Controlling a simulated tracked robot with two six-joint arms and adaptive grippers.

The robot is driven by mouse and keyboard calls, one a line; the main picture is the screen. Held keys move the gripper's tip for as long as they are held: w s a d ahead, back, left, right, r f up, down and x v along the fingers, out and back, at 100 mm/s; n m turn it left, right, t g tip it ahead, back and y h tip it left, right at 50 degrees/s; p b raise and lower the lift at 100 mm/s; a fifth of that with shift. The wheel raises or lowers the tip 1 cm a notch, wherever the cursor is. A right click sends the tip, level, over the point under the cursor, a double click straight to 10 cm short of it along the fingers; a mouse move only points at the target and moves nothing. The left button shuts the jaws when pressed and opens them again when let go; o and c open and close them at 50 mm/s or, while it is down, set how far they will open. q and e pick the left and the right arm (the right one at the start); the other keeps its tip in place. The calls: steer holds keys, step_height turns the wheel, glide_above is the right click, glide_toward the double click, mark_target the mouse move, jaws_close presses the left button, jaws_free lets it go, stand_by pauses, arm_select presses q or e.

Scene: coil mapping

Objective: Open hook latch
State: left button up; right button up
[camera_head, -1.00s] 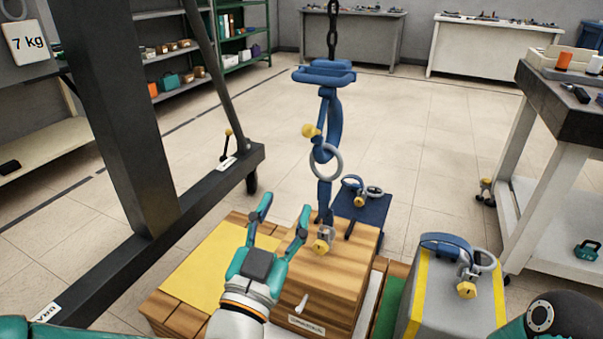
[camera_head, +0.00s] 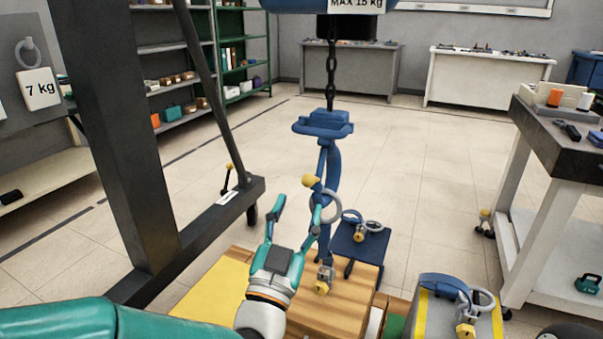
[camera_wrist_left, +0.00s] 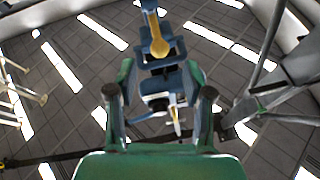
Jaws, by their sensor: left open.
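A blue hook (camera_head: 333,165) hangs from a dark chain below a wide blue block (camera_head: 323,125). A yellow knob (camera_head: 311,181) sticks out on the left side of the hook, seemingly on its latch; I cannot tell whether the latch is open. A grey ring (camera_head: 325,206) hangs at the hook's lower part. My left gripper (camera_head: 297,206) is open and empty, its fingers pointing up, just below and left of the knob. The left wrist view shows the yellow knob (camera_wrist_left: 158,42) beyond and between the open fingers of the left gripper (camera_wrist_left: 160,80). My right gripper is out of view.
A wooden crate (camera_head: 335,310) stands below the hook, with a blue stand (camera_head: 362,245) behind it. A yellow-edged grey block (camera_head: 430,318) carries another blue fitting at the right. A dark frame post (camera_head: 130,140) rises at the left. Open floor lies behind the hook.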

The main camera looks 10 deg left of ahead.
mark_target(306, 186)
arm_select(q)
steer(key=x, duration=0.7)
steer(key=shift+w+d+r, duration=0.1)
steer(key=shift+w+r, duration=0.05)
steer(key=shift+w, duration=0.1)
steer(key=shift+c, duration=0.3)
